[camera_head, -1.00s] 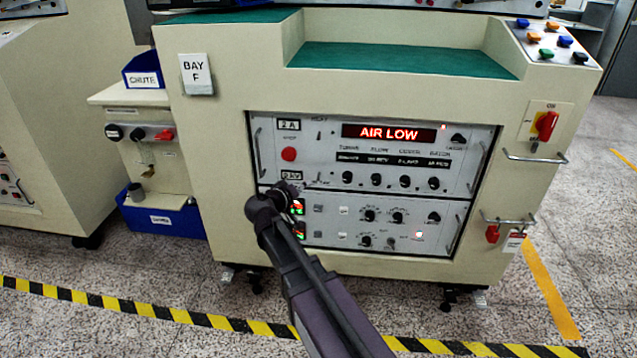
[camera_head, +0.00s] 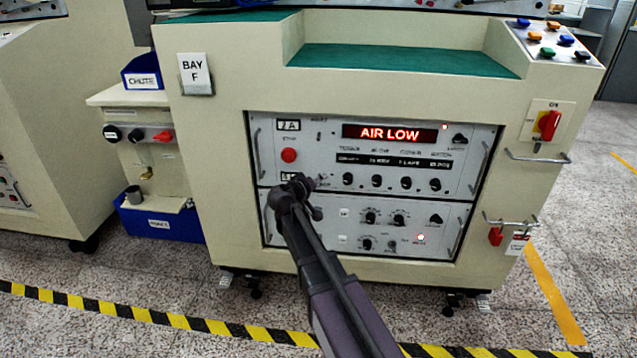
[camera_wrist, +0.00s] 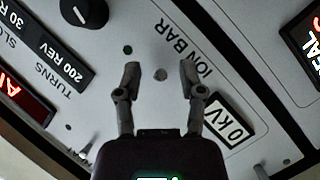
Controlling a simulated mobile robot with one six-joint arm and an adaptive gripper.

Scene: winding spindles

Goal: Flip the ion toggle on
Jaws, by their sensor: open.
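The ion toggle shows in the wrist view as a small grey round knob (camera_wrist: 161,74) beside the printed "ION BAR" label (camera_wrist: 190,45). It appears nearly end-on, so its tilt cannot be told. A small dark green lamp (camera_wrist: 127,49) and a "0 kV" readout (camera_wrist: 229,122) are near it. My gripper (camera_wrist: 160,78) is open, with one finger on either side of the toggle in the picture; contact cannot be told. In the head view my gripper (camera_head: 316,184) is at the lower left of the upper panel (camera_head: 460,170), and hides the toggle.
The red "AIR LOW" display (camera_head: 390,133), a red button (camera_head: 289,155) and a row of black knobs (camera_head: 376,180) surround the gripper on the panel. A black knob (camera_wrist: 84,12) shows in the wrist view. Metal handles (camera_head: 537,158) stick out at the right.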

